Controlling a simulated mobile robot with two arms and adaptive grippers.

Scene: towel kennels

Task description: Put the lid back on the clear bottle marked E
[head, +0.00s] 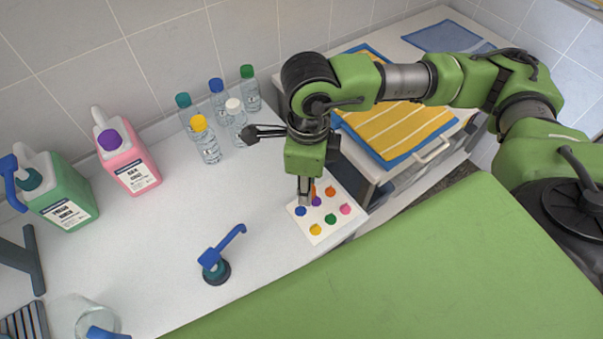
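Several small clear bottles stand at the back of the counter: teal-capped (184,101), blue-capped (217,86), green-capped (247,72), white-capped (234,106) and yellow-capped (199,123). Their letters are too small to read, so I cannot tell which is E. A white card (312,237) with several small coloured round lids or dots lies at the counter's right front edge. My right gripper (305,199) points down over the card's back edge, close to the blue (300,211) and purple (317,202) rounds. Its fingers look close together; whether they hold something is unclear. My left gripper is not seen.
A green jug (65,204) and a pink jug (134,166) stand at the left. A blue-headed pump (215,266) stands at front centre, and a clear vessel (72,313) at lower left. A yellow-and-blue towel (390,115) lies right. The middle counter is clear.

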